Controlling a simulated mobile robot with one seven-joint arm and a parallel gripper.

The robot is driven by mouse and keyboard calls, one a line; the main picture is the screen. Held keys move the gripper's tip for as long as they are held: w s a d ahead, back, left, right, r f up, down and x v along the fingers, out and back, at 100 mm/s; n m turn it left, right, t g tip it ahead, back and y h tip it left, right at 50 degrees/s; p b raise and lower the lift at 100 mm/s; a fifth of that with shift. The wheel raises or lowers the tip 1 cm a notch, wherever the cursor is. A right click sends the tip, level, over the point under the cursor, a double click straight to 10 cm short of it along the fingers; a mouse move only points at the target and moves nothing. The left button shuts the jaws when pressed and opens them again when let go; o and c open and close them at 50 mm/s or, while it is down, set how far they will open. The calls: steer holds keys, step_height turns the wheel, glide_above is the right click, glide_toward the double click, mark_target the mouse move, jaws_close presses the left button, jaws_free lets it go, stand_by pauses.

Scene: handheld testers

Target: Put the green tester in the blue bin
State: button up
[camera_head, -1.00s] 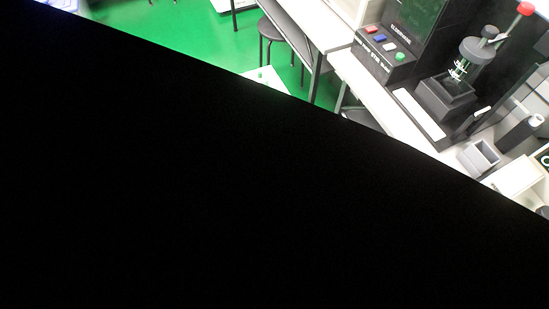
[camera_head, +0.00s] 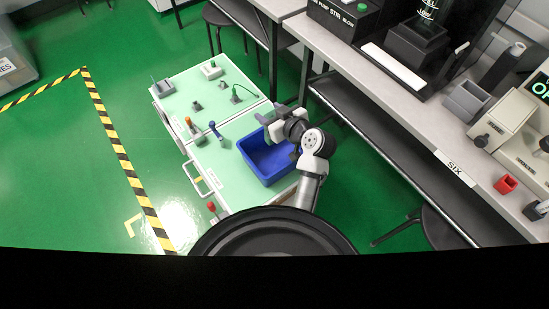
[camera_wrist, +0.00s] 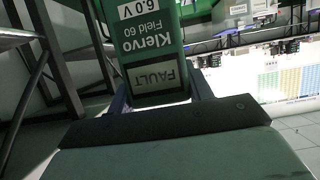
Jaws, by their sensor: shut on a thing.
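The green tester (camera_wrist: 150,45) fills the upper middle of the wrist view, with "Klervo Field 60", "6.0 V" and a "FAULT" display showing upside down. My gripper (camera_wrist: 160,93) is shut on it, with a finger on each side. In the head view my gripper (camera_head: 272,121) is at the upper edge of the blue bin (camera_head: 264,162), seen from above. I cannot make out the tester there. The bin stands on a pale green cart (camera_head: 217,172), and my arm covers part of its right side.
Small devices stand on the cart left of the bin, including a grey-white one (camera_head: 211,70) and a blue-topped one (camera_head: 215,130). A long bench (camera_head: 404,118) with equipment runs along the right. Green floor (camera_head: 60,170) is open at left.

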step_height(320, 180, down, 19)
steer(key=shift+f+b, duration=0.15)
steer(key=shift+b, duration=0.3)
steer(key=shift+f+b, duration=0.25)
steer(key=shift+b, duration=0.25)
